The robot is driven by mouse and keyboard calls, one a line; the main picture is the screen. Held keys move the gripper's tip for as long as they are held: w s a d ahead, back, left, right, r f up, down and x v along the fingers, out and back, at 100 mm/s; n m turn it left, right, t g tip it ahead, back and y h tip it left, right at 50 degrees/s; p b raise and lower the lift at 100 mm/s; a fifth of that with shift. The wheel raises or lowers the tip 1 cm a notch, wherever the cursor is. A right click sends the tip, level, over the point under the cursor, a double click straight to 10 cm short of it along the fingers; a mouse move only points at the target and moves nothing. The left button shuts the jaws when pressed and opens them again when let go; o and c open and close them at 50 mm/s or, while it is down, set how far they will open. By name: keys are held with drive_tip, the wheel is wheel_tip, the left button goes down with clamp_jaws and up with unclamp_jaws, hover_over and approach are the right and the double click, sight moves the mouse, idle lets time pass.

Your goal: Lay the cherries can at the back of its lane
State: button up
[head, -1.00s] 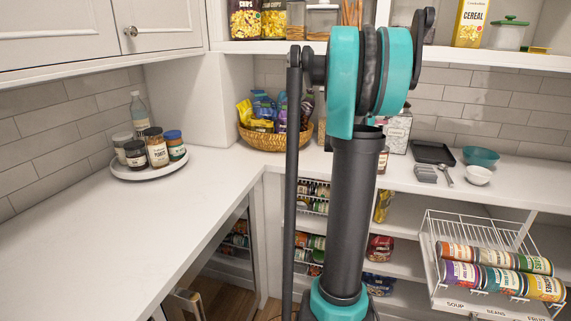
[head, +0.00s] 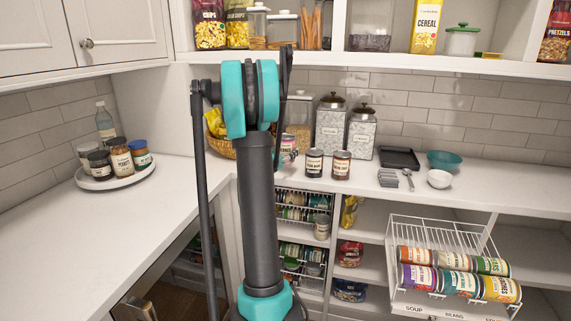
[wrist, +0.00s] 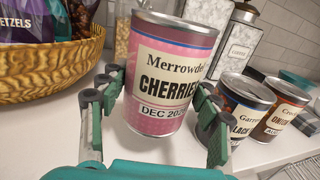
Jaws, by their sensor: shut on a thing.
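The cherries can (wrist: 165,75) is pink with a cream label and stands about upright between the fingers of my gripper (wrist: 153,92) in the wrist view. The gripper is shut on it. In the head view, a sliver of the can (head: 288,143) shows beside my arm, over the counter; the gripper is mostly hidden there. I cannot tell whether its base touches the counter. A sloping white wire rack (head: 437,232) sits at lower right. Its front labels read SOUP and BEANS, with a third cut off. Two rows of cans lie on their sides at its front; its upper back part is bare.
Two dark-labelled cans (wrist: 246,103) stand right of the cherries can. Patterned canisters (head: 361,132) stand behind them. A wicker basket (wrist: 48,68) is at left. A black tray (head: 400,158) and bowls (head: 444,160) lie on the counter above the rack. A shelf (head: 330,62) overhangs.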

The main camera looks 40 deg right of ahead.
drive_tip(key=shift+f, duration=2.55)
drive_tip(key=shift+f, duration=0.1)
drive_tip(key=o, duration=1.5)
